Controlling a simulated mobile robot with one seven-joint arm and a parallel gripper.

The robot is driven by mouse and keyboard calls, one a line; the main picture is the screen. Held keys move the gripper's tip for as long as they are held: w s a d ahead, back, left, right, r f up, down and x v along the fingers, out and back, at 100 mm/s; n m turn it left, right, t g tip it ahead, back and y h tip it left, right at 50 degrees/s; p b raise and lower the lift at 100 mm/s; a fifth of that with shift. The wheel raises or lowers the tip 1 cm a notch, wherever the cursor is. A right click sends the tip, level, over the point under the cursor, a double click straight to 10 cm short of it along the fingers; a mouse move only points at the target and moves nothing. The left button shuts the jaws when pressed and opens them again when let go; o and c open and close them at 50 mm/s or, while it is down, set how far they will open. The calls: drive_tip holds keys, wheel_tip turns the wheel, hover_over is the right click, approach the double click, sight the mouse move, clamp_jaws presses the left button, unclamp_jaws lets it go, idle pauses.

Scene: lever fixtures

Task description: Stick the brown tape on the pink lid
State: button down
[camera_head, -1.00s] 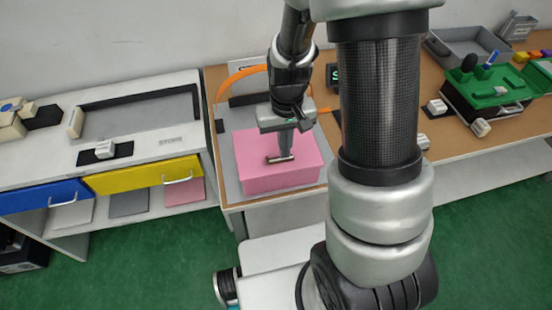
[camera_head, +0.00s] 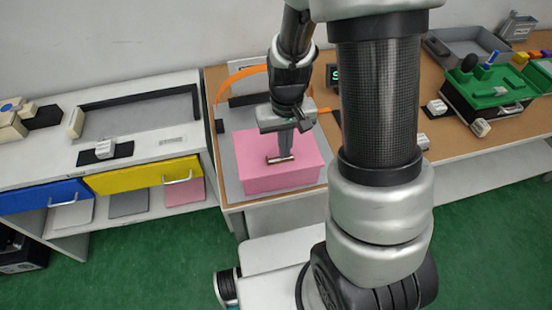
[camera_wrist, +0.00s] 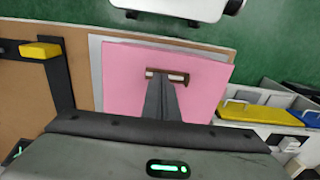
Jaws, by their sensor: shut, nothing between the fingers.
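The pink lid (camera_head: 258,183) is the top of a pink box on a grey mat at the left end of the brown table. It also shows in the wrist view (camera_wrist: 125,90). The small brown tape (camera_head: 280,159) lies on the lid's top near the middle. In the wrist view the tape (camera_wrist: 180,78) shows as a brown strip with pale ends, right at my fingertips. My gripper (camera_head: 284,154) points down over the lid with its fingers shut. In the wrist view the closed fingertips (camera_wrist: 163,80) overlap part of the tape. I cannot tell whether they touch it.
An orange arch (camera_head: 240,73) and black bar stand behind the box. A white cabinet with a blue drawer (camera_head: 45,195) and a yellow drawer (camera_head: 140,176) is at left. A green-topped box (camera_head: 490,88) and grey tray (camera_head: 465,45) are at right.

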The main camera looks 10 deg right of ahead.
drive_tip(key=shift+f+b, duration=0.55)
drive_tip(key=shift+f, duration=0.1)
idle(0.4)
drive_tip(key=shift+r, duration=0.1)
idle(0.4)
wheel_tip(320, 180, up, 7)
drive_tip(key=p, duration=0.5)
idle(0.6)
drive_tip(key=s+r+t, duration=0.2)
drive_tip(key=s+r, duration=0.4)
drive_tip(key=r, duration=0.6)
drive_tip(key=s+r+t, duration=0.3)
drive_tip(key=s+r, duration=0.3)
drive_tip(key=r, duration=0.6)
drive_tip(key=shift+r+t, duration=0.3)
drive_tip(key=shift+w, duration=0.15)
